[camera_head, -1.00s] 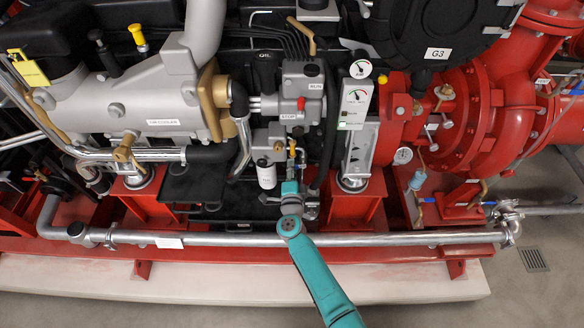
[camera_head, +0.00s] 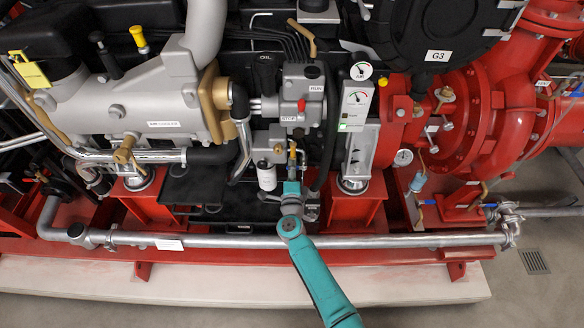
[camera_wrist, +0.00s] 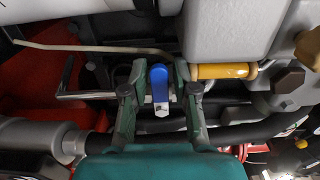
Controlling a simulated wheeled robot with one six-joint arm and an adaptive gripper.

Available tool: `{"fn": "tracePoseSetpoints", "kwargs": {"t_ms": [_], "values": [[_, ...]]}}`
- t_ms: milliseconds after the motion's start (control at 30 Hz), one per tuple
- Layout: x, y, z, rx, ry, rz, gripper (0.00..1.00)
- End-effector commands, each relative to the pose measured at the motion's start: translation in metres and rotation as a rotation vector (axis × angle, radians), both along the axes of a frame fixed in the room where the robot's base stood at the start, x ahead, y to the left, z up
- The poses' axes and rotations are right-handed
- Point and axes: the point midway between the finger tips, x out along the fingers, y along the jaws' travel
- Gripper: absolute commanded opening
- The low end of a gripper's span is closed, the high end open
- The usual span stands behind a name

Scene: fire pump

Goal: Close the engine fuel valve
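In the wrist view a short lever with a blue grip (camera_wrist: 159,82) and a bare metal end stands between the two fingers of my gripper (camera_wrist: 160,78). I take it for the fuel valve handle. The fingers are apart, one on each side of it, with a narrow gap showing on both sides. In the head view my gripper (camera_head: 292,187) is low on the engine front, below a small brass fitting (camera_head: 293,152). The blue lever cannot be made out in that view, and the valve body is mostly hidden.
A yellow-brass cylinder (camera_wrist: 222,71) and a grey housing (camera_wrist: 225,30) sit close right of the fingers. A white filter (camera_head: 266,176) is left of my gripper. A long steel pipe (camera_head: 390,240) runs across in front, under my arm. Open floor lies at the lower right.

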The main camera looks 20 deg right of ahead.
Motion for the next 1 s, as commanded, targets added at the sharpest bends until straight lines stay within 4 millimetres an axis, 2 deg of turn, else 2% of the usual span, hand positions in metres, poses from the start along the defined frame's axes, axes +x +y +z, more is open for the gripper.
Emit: {"fn": "tracePoseSetpoints", "kwargs": {"t_ms": [167,500,700,1000], "values": [[-0.013,0.005,-0.001,-0.001,0.001,0.001,0.28],[-0.075,0.025,-0.001,0.0,0.002,0.003,0.28],[-0.102,0.034,-0.001,0.0,0.001,0.002,0.28],[-0.114,0.037,0.0,0.001,0.0,0.0,0.28]]}}
